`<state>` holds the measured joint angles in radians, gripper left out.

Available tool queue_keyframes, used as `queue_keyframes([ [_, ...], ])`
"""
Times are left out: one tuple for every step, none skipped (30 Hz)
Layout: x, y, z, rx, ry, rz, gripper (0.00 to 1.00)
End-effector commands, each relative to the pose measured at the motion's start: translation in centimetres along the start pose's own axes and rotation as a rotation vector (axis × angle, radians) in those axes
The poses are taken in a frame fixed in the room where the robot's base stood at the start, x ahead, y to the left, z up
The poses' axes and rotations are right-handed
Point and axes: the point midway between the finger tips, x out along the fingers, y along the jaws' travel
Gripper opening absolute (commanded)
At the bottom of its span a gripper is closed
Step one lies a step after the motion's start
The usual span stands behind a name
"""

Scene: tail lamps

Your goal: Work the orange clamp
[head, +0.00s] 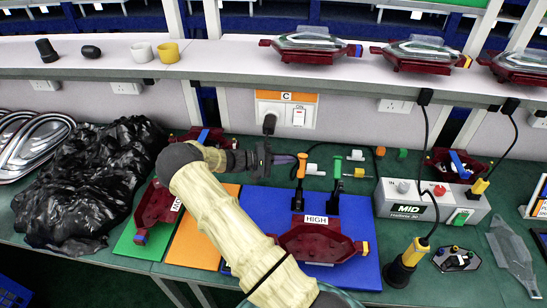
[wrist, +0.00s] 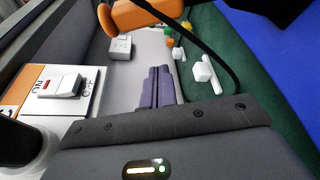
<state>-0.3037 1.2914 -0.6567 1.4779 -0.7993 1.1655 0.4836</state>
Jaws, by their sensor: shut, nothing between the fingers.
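The orange clamp (head: 301,166) stands at the back of the blue board, its orange handle upright on a black base. Its handle fills the top of the wrist view (wrist: 146,15), just beyond my fingertips. My gripper (head: 293,159) points right, with its purple fingers just left of that handle. In the wrist view, the fingers (wrist: 160,72) are pressed together with nothing between them. A gap shows there between the fingertips and the handle; I cannot tell from the head view whether they touch. A green-handled clamp (head: 337,166) stands just right of the orange one.
A maroon fixture marked HIGH (head: 318,243) lies on the blue board, partly behind my arm. The wall panel with a switch (head: 298,117) is behind my gripper. A grey MID box (head: 425,205) with cables is right. A black bag (head: 80,185) lies left.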

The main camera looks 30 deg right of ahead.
Motion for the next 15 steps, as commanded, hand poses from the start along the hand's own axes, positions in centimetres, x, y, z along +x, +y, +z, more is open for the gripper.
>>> queue_keyframes([
  [1.0, 0.2, 0.1, -0.002, -0.002, 0.0, 0.0],
  [1.5, 0.2, 0.1, -0.002, -0.003, 0.0, 0.0],
  [2.3, 0.2, 0.1, -0.001, -0.003, 0.0, 0.0],
  [2.8, 0.2, 0.1, -0.001, -0.003, -0.001, 0.0],
  [2.3, 0.3, 0.6, -0.002, 0.001, -0.001, 0.0],
  [2.0, 0.3, 1.3, -0.002, 0.002, 0.0, 0.0],
  [1.8, 0.3, 1.7, -0.001, 0.002, 0.001, 0.0],
  [1.7, 0.3, 2.1, -0.002, 0.002, 0.001, 0.0],
  [1.5, 0.3, 2.5, -0.001, 0.003, 0.001, 0.0],
  [1.4, 0.3, 2.8, -0.001, 0.002, 0.001, 0.0],
  [1.4, 0.3, 3.1, -0.001, 0.003, 0.001, 0.0],
  [1.2, 0.2, 3.4, -0.001, 0.003, 0.001, 0.0],
  [1.2, 0.2, 3.5, 0.0, 0.003, 0.001, 0.0],
  [1.1, 0.1, 3.6, 0.0, 0.003, 0.001, 0.0],
  [1.1, 0.1, 3.7, 0.001, 0.004, 0.001, 0.0],
])
